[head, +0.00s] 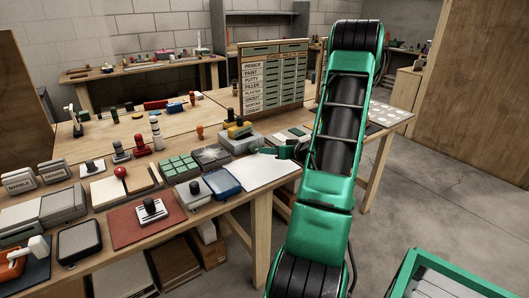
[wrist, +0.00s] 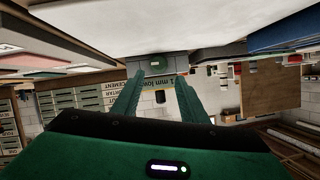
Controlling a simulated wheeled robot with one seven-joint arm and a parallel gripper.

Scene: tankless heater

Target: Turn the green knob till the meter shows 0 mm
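A grey box (head: 240,141) with a yellow-edged top part (head: 239,130) stands on the workbench. In the wrist view, which is upside down, a grey box (wrist: 152,68) with a small pale green spot on its face lies straight ahead between the fingertips. Beside it, a display (wrist: 172,83) reads "1 mm low"; my right-hand finger cuts off the rest. I cannot clearly make out a green knob apart from that spot. My gripper (wrist: 160,78) is open, its two dark green fingers apart with nothing held. In the head view my gripper (head: 280,152) points left toward the box, just short of it.
A white sheet (head: 262,171) lies on the bench under my gripper. A labelled rack (head: 272,77) stands behind.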

